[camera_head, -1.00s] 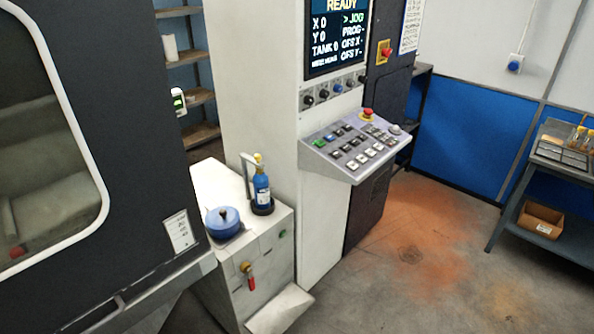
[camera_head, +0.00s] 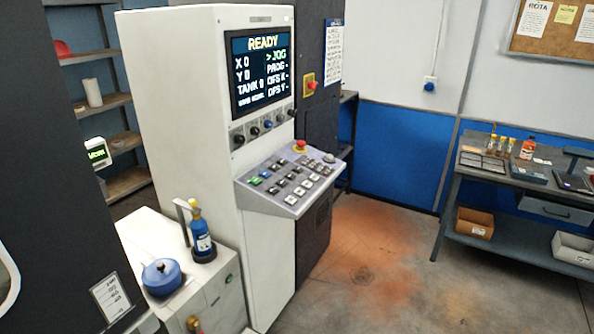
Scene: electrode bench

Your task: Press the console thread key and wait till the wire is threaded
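The console (camera_head: 190,110) is a tall white cabinet left of centre. Its screen (camera_head: 262,70) reads READY, with X 0, Y 0, TANK 0, and a list headed by JOG. A sloped key panel (camera_head: 290,182) juts out below, with green, blue, white, grey and dark keys and a red emergency button (camera_head: 300,146). The key labels are too small to read, so I cannot tell which is the thread key. No wire is visible. Neither of my grippers is in view.
A low white cabinet (camera_head: 150,240) left of the console carries a blue pot (camera_head: 161,277) and a blue bottle (camera_head: 201,232). A workbench (camera_head: 500,180) stands at the right. The floor (camera_head: 380,290) between is clear, with an orange stain.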

